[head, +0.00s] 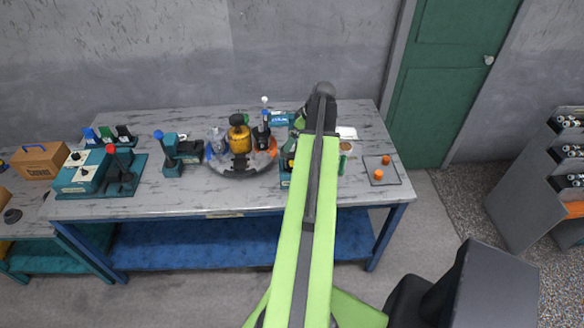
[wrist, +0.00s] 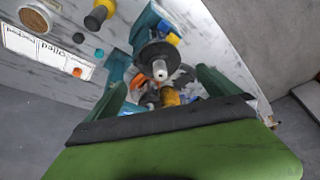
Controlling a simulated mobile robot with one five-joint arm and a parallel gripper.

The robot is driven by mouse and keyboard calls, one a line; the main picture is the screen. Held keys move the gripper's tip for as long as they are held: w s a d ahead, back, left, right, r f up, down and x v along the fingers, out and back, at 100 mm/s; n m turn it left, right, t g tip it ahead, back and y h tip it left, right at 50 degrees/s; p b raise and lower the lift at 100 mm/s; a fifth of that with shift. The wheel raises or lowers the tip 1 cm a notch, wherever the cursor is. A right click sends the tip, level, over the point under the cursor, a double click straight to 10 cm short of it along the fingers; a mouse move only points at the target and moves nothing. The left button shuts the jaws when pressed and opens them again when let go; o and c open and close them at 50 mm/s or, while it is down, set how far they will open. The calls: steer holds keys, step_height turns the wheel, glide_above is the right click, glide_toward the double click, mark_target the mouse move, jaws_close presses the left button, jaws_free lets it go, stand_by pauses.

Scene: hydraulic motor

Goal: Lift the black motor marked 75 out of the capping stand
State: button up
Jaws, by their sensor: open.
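A black motor (wrist: 151,54) with a round flange and a pale shaft shows in the wrist view; no 75 can be read on it. It sits against teal parts (wrist: 118,66) that look like the capping stand. In the head view, a teal stand (head: 285,178) is mostly hidden behind my arm, and I cannot make out the motor there. My gripper (wrist: 162,80) is open, its two green fingers apart on either side of the motor in the picture. I see no contact, and I cannot tell whether the motor is within finger depth.
A round grey tray (head: 240,170) holds an amber-topped bottle and other parts left of my arm. A teal press (head: 172,160) stands further left. At the right are a green can (head: 345,149) and a dark mat (head: 390,167) with orange caps. The workbench front edge is mostly clear.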

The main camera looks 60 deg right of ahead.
mark_target(292, 151)
steer(key=shift+x, duration=0.8)
steer(key=b+x, duration=0.5)
steer(key=shift+s+f, duration=0.1)
steer(key=shift+f, duration=0.1)
steer(key=shift+r, duration=0.2)
steer(key=c, duration=2.1)
